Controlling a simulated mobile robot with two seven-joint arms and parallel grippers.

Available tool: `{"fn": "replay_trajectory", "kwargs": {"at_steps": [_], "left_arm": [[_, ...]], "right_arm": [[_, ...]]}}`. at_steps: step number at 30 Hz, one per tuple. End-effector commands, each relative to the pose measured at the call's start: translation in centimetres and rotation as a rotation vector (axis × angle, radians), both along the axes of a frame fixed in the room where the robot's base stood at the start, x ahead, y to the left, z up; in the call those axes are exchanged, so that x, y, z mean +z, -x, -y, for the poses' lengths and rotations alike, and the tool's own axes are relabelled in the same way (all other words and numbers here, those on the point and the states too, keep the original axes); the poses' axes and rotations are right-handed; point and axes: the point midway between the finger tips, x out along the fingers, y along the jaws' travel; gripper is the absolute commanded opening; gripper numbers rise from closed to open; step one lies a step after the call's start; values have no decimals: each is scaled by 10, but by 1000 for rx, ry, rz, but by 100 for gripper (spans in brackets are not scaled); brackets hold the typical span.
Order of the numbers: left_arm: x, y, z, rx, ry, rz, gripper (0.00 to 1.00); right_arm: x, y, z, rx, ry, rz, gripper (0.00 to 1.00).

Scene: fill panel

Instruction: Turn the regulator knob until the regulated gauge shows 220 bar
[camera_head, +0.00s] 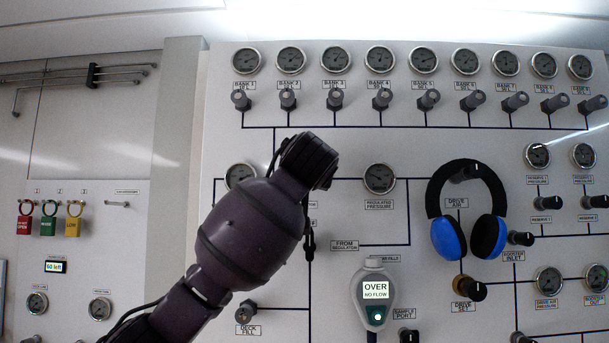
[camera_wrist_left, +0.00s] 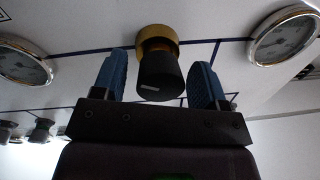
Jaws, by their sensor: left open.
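The regulated pressure gauge (camera_head: 380,178) is a round dial at mid panel; its needle is too small to read. My left gripper (camera_head: 318,170) is in front of the panel just left of that gauge, its fingers mostly hidden by my wrist in the head view. In the left wrist view, the left gripper (camera_wrist_left: 167,85) is open, with one blue finger on each side of a dark knob (camera_wrist_left: 160,73) with a brass collar and a white mark. Gaps show between knob and fingers. The knob is hidden behind my arm in the head view. My right gripper is not in view.
Blue headphones (camera_head: 462,225) hang around the drive air knob to the right. A handheld meter (camera_head: 375,295) reading "OVER NO FLOW" is below the gauge. A row of bank knobs and gauges runs above. Coloured padlocks (camera_head: 48,226) hang at the left.

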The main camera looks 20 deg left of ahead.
Motion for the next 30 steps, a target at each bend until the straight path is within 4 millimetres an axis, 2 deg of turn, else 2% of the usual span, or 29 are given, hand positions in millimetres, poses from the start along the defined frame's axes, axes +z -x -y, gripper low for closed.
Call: {"fn": "replay_trajectory", "kwargs": {"at_steps": [5, 15, 21, 30], "left_arm": [[-1, 11, 5, -1, 0, 2, 66], [-3, 68, 25, -4, 0, 3, 66], [-3, 92, 34, -2, 0, 0, 66], [-3, 102, 37, 0, 0, 0, 66]], "right_arm": [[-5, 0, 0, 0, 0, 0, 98], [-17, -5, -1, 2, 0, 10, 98], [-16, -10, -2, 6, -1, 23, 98], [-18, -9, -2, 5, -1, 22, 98]]}}
